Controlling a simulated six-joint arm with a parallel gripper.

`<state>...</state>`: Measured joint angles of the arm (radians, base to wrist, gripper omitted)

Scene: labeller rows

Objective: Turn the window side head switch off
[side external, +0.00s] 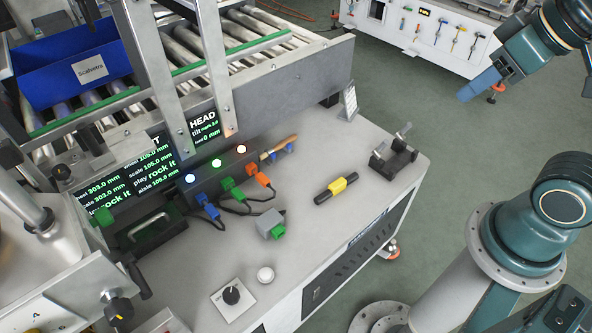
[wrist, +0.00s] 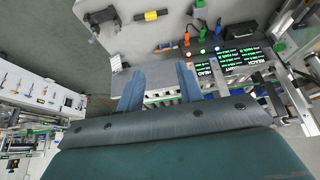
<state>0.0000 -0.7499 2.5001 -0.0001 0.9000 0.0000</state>
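My gripper (side external: 480,84) hangs in the air at the upper right, beyond the table's edge and well away from the switches. In the wrist view its two blue fingers (wrist: 158,76) stand apart with nothing between them. A black rotary knob (side external: 232,295) sits on a white plate near the table's front edge. A grey box (side external: 224,170) carries three lit lamps, with blue, green and orange plugs cabled in front. A screen reading HEAD (side external: 203,122) stands behind it. I cannot tell which control is the window side head switch, or its setting.
A yellow and black cylinder (side external: 337,189) and a black cradle (side external: 394,158) lie on the table's right part. A grey block with a green end (side external: 270,223) and a white round button (side external: 265,274) are nearer the front. A roller conveyor (side external: 190,45) holds a blue bin (side external: 72,65).

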